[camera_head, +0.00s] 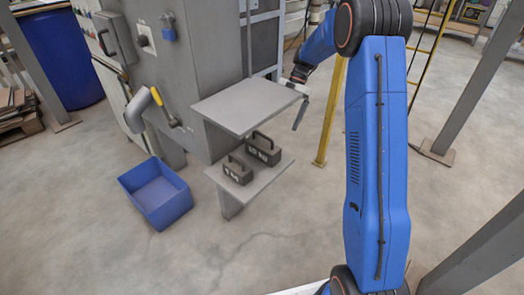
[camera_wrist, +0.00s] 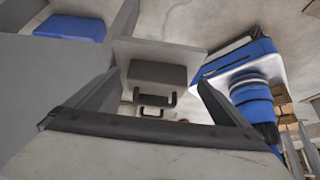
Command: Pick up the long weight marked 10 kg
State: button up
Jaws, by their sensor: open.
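The weight marked 10 kg (camera_head: 263,153) is a dark grey block with a handle on top. It stands on the lower shelf (camera_head: 262,182), partly under the upper shelf (camera_head: 245,103). A smaller weight (camera_head: 237,171) with a handle stands beside it, to the left and nearer. My gripper (camera_head: 299,112) is open at the right end of the upper shelf, apart from the weights. In the wrist view, a dark block with a handle (camera_wrist: 157,75) shows between the fingers, with a second handle below it. No marking is readable there.
The upper shelf overhangs the weights. A grey machine cabinet (camera_head: 175,65) stands behind and left of the shelves. A blue bin (camera_head: 155,192) sits on the floor at left. A yellow post (camera_head: 331,110) stands right of the shelves. The floor in front is clear.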

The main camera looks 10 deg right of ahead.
send_near(261, 145)
jog(key=w+d+f, duration=0.1)
jog(key=f, duration=0.1)
jog(key=s+a, duration=0.1)
jog(key=s+a+f, duration=0.1)
jog(key=a, duration=0.1)
jog(key=shift+f, duration=0.25)
jog(key=shift+s+a+f, duration=0.2)
jog(key=shift+f, duration=0.25)
jog(key=shift+r, duration=0.1)
jog(key=c, duration=2)
